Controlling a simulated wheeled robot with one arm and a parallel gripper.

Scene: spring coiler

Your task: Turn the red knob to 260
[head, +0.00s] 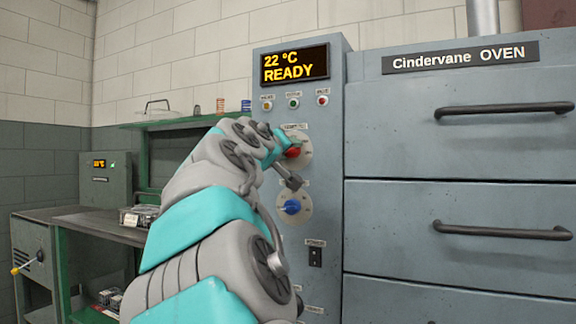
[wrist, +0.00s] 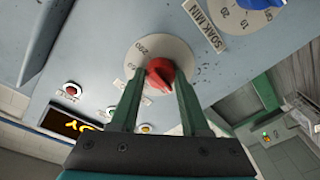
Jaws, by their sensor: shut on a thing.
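The red knob (head: 293,152) sits on a pale round dial on the oven's control panel, above the blue knob. In the wrist view, the red knob (wrist: 160,73) shows between the two green fingers of my gripper (wrist: 160,82), which is shut on it. The dial (wrist: 149,53) carries printed numbers around its edge, only partly legible. The fingers and the arm hide part of the dial. I cannot read the knob's exact setting. The display (head: 294,64) reads 22 °C and READY.
The blue knob (head: 292,207) is just below, labelled SOAK MIN in the wrist view. A black switch (head: 315,256) is lower on the panel. Small lamps (head: 293,102) sit above. Oven drawers with dark handles (head: 503,110) stand right. A green-framed bench (head: 95,222) stands left.

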